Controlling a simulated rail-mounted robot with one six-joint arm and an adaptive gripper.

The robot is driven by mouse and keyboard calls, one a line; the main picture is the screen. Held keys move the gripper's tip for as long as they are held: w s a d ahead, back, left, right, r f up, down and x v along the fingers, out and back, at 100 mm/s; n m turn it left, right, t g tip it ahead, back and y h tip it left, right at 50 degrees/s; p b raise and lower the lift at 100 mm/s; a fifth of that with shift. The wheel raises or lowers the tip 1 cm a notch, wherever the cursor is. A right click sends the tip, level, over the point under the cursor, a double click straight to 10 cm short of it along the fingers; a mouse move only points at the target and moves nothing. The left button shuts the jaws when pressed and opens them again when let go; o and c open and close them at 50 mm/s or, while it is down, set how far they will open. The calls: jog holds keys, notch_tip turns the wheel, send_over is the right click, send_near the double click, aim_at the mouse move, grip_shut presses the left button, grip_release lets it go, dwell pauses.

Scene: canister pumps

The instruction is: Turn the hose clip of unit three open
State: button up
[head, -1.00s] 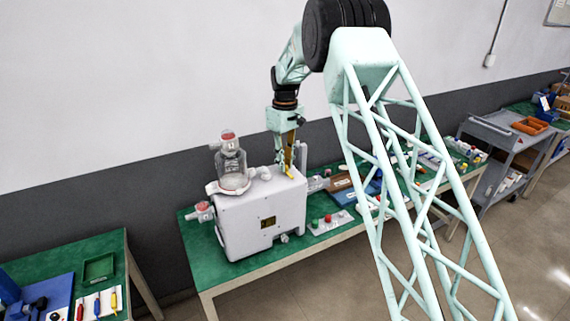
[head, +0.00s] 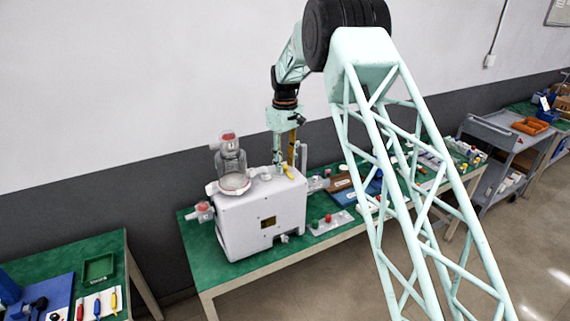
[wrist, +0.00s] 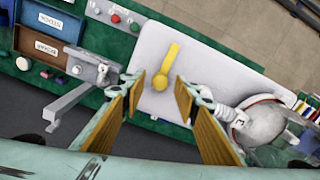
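The pump unit (head: 245,220) is a white box on the green bench, and a "3" shows on a fitting (wrist: 240,124) in the wrist view. The yellow hose clip (wrist: 170,58) lies on its white top. Its round end is nearest my gripper and its lever points away, toward the top of the wrist view; the clip also shows in the head view (head: 289,173). My gripper (wrist: 160,88) is open, with its ochre-padded fingers either side of the clip's round end in the picture. I see no contact; the height gap is hard to judge.
A clear jar (head: 231,165) with a red-marked top stands on the unit's left end. A grey post and bracket (wrist: 75,105) stand beside the unit.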

aim_at(285, 166)
notch_tip(285, 166, up, 12)
dwell(0.7)
jog(key=shift+f, duration=0.1)
dwell(0.3)
jog(key=s+d+r+m+t+b, duration=0.15)
jog(key=s+d+r+b, duration=0.25)
jog(key=s+d+r, duration=0.75)
jog(key=s+d+r+m+b, duration=0.2)
jog(key=s+d+r, duration=0.15)
jog(key=s, duration=0.65)
jog(key=s+d+r+m+b, duration=0.15)
jog(key=s+d, duration=0.25)
jog(key=s, duration=0.6)
jog(key=s+d+f+m+b, duration=0.1)
jog(key=s+d+f+b, duration=0.1)
jog(key=s, duration=1)
jog(key=s+d+f+m+t+b, duration=0.1)
jog(key=s+d+f+m+b, duration=0.1)
jog(key=s+f, duration=0.5)
jog(key=s+d+f+m+t+b, duration=0.1)
jog(key=s+d+f+b, duration=0.2)
jog(key=s, duration=1.5)
jog(key=shift+s+d+f, duration=0.3)
jog(key=shift+d+f, duration=0.5)
jog(key=shift+d, duration=0.1)
